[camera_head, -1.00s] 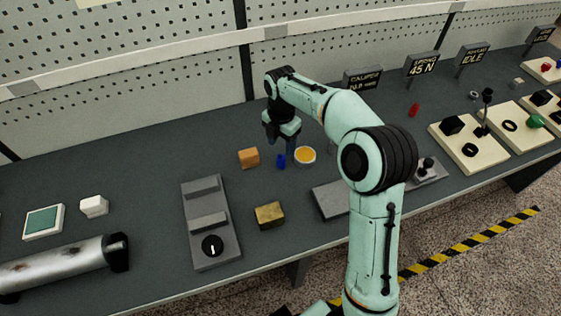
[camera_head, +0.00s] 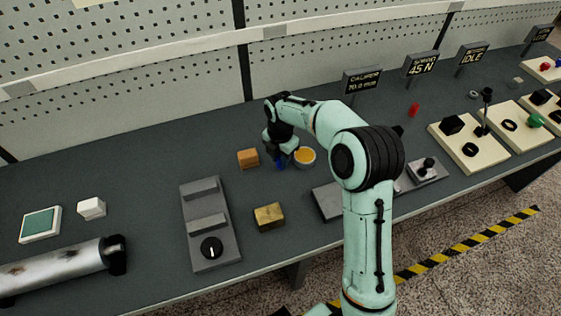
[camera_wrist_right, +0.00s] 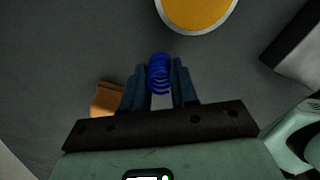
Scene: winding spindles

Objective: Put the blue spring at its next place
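The blue spring (camera_wrist_right: 159,72) stands between the two fingers of my right gripper (camera_wrist_right: 159,88) in the right wrist view. The fingers lie close against its sides, with no clear gap, so the gripper looks shut on it. In the head view my right gripper (camera_head: 281,155) is low at the table, and only a little of the blue spring (camera_head: 281,165) shows beneath it. The spring seems to be at table level; whether it touches the table is hidden. My left gripper is not in view.
A bowl with orange-yellow contents (camera_head: 305,156) is just right of the gripper. An orange block (camera_head: 248,158) is to its left. A brass block (camera_head: 269,216) and grey fixture (camera_head: 211,240) are nearer.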

